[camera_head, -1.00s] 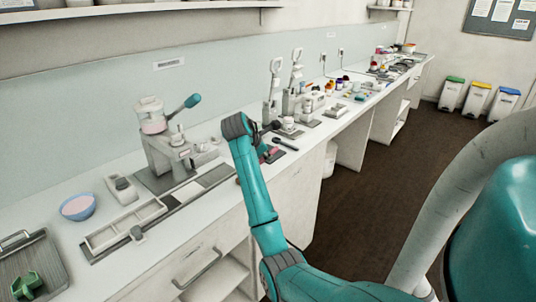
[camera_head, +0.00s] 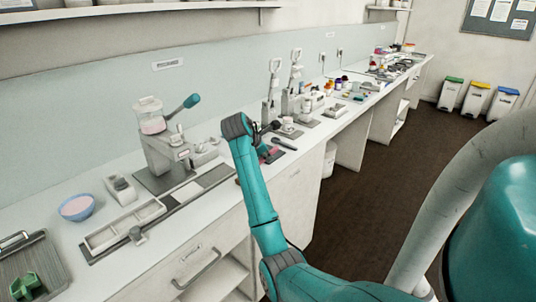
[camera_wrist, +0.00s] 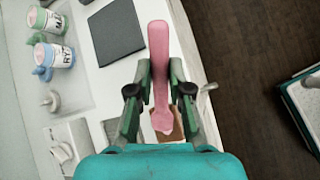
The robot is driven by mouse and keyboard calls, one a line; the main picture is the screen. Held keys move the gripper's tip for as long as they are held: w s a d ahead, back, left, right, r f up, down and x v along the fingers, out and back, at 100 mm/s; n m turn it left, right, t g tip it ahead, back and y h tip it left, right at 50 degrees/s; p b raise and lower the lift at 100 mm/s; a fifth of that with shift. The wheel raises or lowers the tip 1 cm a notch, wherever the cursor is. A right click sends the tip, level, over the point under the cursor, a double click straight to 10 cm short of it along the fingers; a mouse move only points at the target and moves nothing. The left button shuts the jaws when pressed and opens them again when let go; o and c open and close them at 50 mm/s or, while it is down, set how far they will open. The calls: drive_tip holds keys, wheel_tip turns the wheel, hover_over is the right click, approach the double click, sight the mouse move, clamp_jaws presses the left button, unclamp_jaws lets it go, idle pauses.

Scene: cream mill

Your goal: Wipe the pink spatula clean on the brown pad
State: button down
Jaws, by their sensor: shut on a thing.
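My gripper (camera_wrist: 160,75) is shut on the pink spatula (camera_wrist: 159,45) in the wrist view. One end of the spatula reaches past the fingertips toward the top, and its other end lies between the fingers lower down. The brown pad (camera_wrist: 179,128) shows partly behind that lower end; the spatula and my gripper hide much of it. I cannot tell whether the spatula touches the pad. In the head view my arm hides most of the gripper, with a bit of pink beside it over the counter.
A dark grey square mat (camera_wrist: 117,32) and two labelled jars (camera_wrist: 56,55) stand at left in the wrist view. In the head view a mill (camera_head: 163,145), a blue bowl (camera_head: 76,208) and a divided tray (camera_head: 125,226) stand on the counter. Dark floor lies right of it.

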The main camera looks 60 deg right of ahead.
drive_tip(key=shift+s+d, duration=0.45)
drive_tip(key=shift+d, duration=0.05)
drive_tip(key=shift+w+a, duration=0.1)
drive_tip(key=shift+w+a, duration=0.45)
drive_tip(key=shift+a, duration=0.05)
idle(0.3)
drive_tip(key=shift+r, duration=3)
